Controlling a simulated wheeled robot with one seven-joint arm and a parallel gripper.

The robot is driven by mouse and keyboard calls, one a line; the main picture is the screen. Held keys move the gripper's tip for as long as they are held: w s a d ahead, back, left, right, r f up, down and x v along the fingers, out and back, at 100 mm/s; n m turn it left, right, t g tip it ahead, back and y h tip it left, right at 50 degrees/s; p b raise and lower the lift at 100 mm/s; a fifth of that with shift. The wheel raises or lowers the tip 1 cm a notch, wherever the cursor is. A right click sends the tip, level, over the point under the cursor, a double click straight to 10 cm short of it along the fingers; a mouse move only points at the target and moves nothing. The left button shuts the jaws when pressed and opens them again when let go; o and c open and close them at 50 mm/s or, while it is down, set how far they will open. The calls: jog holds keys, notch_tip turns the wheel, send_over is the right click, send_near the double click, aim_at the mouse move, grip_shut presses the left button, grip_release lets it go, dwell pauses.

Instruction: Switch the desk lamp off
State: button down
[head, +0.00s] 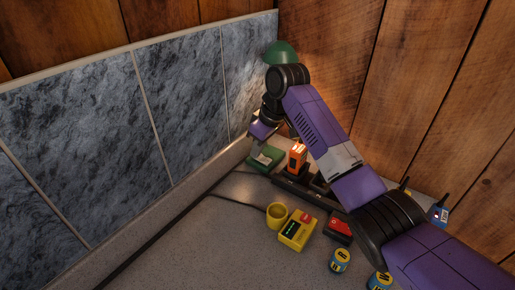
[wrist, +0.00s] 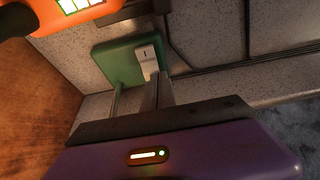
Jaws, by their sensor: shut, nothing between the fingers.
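The desk lamp's green shade (head: 281,52) shows at the back corner, partly behind my arm, with warm light on the wood beside it. Its green base (head: 266,158) sits on the counter below. In the wrist view the base (wrist: 112,62) carries a pale rocker switch (wrist: 147,54) near one edge. A thin rod, seemingly the lamp's stem, rises from the base. My gripper (head: 255,146) is shut and empty, pointing down over the base. In the wrist view its fingertips (wrist: 157,78) are right by the switch; I cannot tell whether they touch it.
An orange device (head: 297,157) stands close right of the base. A yellow cup (head: 277,215), yellow meter (head: 297,231), red-and-black box (head: 339,228) and small cans (head: 340,261) stand nearer. Tiled wall (head: 110,135) is left. Cables cross the counter; its front left is clear.

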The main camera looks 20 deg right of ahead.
jog(key=shift+f, duration=0.2)
jog(key=shift+r, duration=0.1)
jog(key=shift+s+d+r+p, duration=0.2)
jog(key=shift+s+d+p, duration=0.25)
jog(key=shift+p, duration=0.5)
jog(key=shift+s, duration=0.15)
